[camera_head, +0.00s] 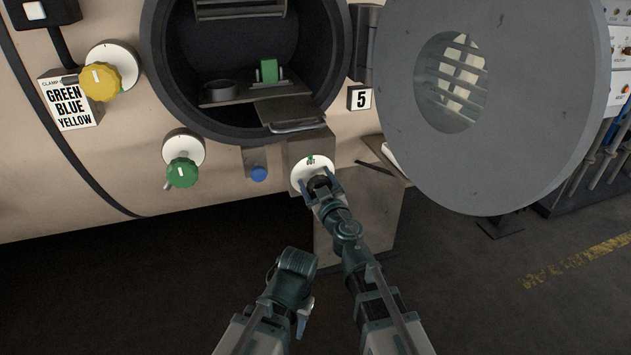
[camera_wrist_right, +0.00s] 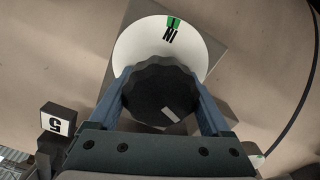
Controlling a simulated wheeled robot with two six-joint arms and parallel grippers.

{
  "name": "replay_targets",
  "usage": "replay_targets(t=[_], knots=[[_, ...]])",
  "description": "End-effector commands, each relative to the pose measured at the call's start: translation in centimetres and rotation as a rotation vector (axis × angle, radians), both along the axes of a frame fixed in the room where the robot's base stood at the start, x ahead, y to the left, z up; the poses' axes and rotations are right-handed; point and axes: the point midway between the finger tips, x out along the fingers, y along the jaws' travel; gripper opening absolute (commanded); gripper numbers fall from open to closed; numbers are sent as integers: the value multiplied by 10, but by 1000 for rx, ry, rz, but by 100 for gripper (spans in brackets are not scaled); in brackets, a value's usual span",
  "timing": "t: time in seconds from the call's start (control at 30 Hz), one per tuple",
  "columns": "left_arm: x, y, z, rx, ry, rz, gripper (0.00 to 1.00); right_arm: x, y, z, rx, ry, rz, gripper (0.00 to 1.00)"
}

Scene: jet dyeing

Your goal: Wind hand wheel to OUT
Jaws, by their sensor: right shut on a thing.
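The hand wheel is a black ridged knob (camera_wrist_right: 158,92) on a white round dial (camera_head: 304,168), low on the machine front. OUT is printed at the dial's top in the head view, beside a green mark. The right wrist view, turned upside down, shows IN with a green mark on the opposite side. The knob's white pointer stripe (camera_wrist_right: 171,115) lies low and slightly right of its middle there, on the side away from IN. My right gripper (camera_head: 320,186) is shut on the knob, a finger on each side. My left gripper (camera_head: 303,308) hangs low and apart; its jaws are unclear.
Above is the round port (camera_head: 250,125) with a shelf and green block. Its thick grey door (camera_head: 540,110) stands open at right. A green knob (camera_head: 182,173), blue button (camera_head: 259,174) and yellow knob (camera_head: 100,82) are to the left. The floor below left is clear.

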Motion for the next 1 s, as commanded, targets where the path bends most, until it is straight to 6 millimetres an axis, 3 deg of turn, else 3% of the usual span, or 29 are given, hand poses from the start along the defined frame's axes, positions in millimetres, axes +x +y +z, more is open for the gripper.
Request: replay_targets(t=[1.0], knots=[[0, 0, -1, 0, 0, 0, 45, -1, -4, -1, 865, 281, 2, 26]])
